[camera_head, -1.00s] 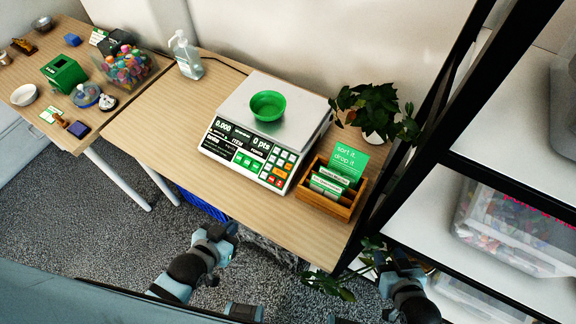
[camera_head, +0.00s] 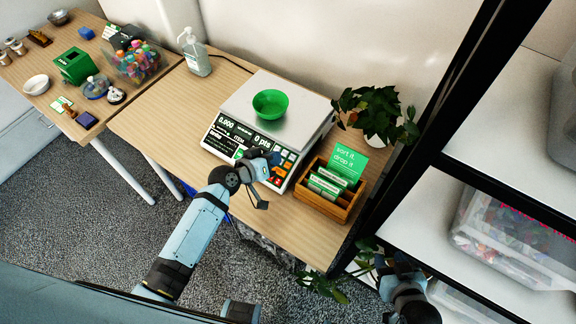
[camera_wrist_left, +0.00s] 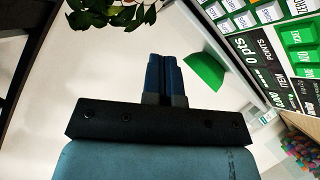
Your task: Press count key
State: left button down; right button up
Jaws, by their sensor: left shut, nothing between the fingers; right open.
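The counting scale (camera_head: 236,120) stands on the wooden table, with a green bowl (camera_head: 270,104) on its metal plate. Its front panel shows "0.000" and "0 pts" and has green, white and orange keys (camera_head: 285,160); I cannot read which is the count key. My left gripper (camera_head: 274,158) is over the key panel, hiding several keys; I cannot tell whether it touches. In the left wrist view its fingers (camera_wrist_left: 164,75) are shut and empty, with the bowl (camera_wrist_left: 205,73) and panel (camera_wrist_left: 283,50) beyond. My right gripper (camera_head: 392,264) is open, low beside the shelf.
A wooden card box (camera_head: 328,205) with a green sign stands right of the scale, and a potted plant (camera_head: 378,110) behind it. A pump bottle (camera_head: 196,55) is at the back left. A dark-framed shelf (camera_head: 440,190) borders the right. The table left of the scale is clear.

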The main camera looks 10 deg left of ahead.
aim_at(288, 165)
pick_arm(q)
jog(key=shift+w+d+r, duration=0.15)
jog(key=shift+w+r, duration=0.15)
jog(key=shift+w, duration=0.2)
jog(key=w+f+b, duration=0.1)
jog(key=f+b, duration=0.1)
jog(key=w+f+b, duration=0.1)
jog(key=f+b, duration=0.2)
jog(key=w+d+f+b, duration=0.1)
jog(key=f+b, duration=0.1)
jog(key=shift+d+f, duration=0.1)
jog(key=shift+f, duration=0.25)
jog(key=shift+w+f+b, duration=0.1)
jog(key=shift+f+b, duration=0.15)
jog(key=shift+b, duration=0.1)
